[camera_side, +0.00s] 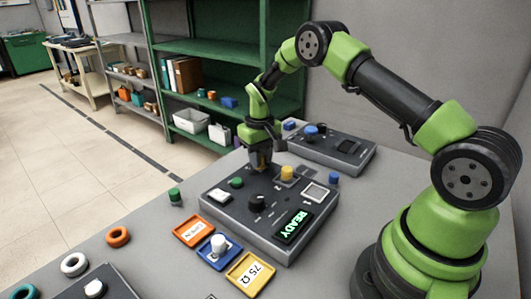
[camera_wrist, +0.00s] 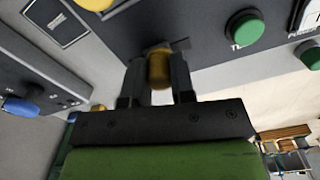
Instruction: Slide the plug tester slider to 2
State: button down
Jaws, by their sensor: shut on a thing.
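The plug tester (camera_side: 268,212) is a dark grey box on the bench, with a lit READY display (camera_side: 293,226) on its front right. My gripper (camera_side: 262,164) points down over the tester's back edge area. In the wrist view, its two dark fingers (camera_wrist: 157,80) are closed on a small yellow-orange knob (camera_wrist: 159,70), which appears to be the slider's handle. The fingers and gripper body hide most of the slider track. No slider numbers can be read, so its position cannot be told.
The tester's top also bears a green button (camera_side: 236,183), white button (camera_side: 219,196), black dial (camera_side: 257,203) and yellow plug (camera_side: 287,173). Another grey box with a blue knob (camera_side: 311,132) stands behind. Coloured trays (camera_side: 194,232) lie in front, with loose rings (camera_side: 118,237) at left.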

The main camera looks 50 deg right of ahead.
aim_at(254, 173)
jog(key=shift+a, duration=1.15)
jog(key=c, duration=1)
grip_release()
jog(key=shift+o, duration=0.2)
notch_tip(254, 173, up, 10)
